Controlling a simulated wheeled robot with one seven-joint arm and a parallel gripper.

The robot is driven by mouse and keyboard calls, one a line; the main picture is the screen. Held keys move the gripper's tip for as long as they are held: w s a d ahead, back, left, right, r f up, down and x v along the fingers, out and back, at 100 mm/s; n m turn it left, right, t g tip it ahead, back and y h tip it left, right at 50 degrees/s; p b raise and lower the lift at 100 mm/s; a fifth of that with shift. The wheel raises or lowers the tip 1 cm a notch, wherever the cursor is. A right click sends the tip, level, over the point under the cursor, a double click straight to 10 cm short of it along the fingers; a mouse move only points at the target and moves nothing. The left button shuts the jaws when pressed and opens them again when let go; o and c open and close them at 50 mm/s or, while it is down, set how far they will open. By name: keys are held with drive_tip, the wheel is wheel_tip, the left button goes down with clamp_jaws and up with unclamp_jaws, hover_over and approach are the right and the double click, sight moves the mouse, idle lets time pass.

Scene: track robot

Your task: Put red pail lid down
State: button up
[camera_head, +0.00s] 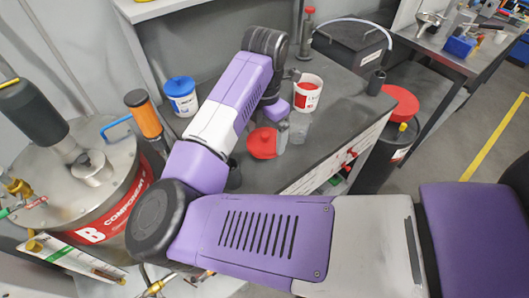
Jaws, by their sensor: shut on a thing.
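The red pail lid (262,144) is above or at the grey bench top, left of a clear cup; whether it touches the bench I cannot tell. My gripper (280,132) is at the lid's right side, shut on it; the fingertips are small and partly hidden. A white pail with a red label (308,94) stands on the bench behind and to the right of my gripper, and its top looks open.
A blue-lidded white pail (181,96) stands left of my arm. A clear cup (299,127) is close to the right of my gripper. A black box (350,45) sits at the back. Bare bench (335,125) shows to the right. A red-lidded black bin (400,103) stands beyond the bench.

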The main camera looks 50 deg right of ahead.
sight(266, 134)
wheel_tip(266, 134, down, 9)
drive_tip(key=shift+p, duration=0.5)
drive_tip(key=shift+f, duration=0.2)
drive_tip(key=o, duration=1.1)
drive_tip(key=shift+c, duration=0.2)
drive_tip(key=shift+r, duration=0.1)
wheel_tip(266, 134, up, 11)
drive_tip(key=shift+f+b, duration=0.2)
drive_tip(key=shift+b, duration=0.95)
drive_tip(key=shift+r, duration=0.8)
drive_tip(key=shift+d, duration=0.1)
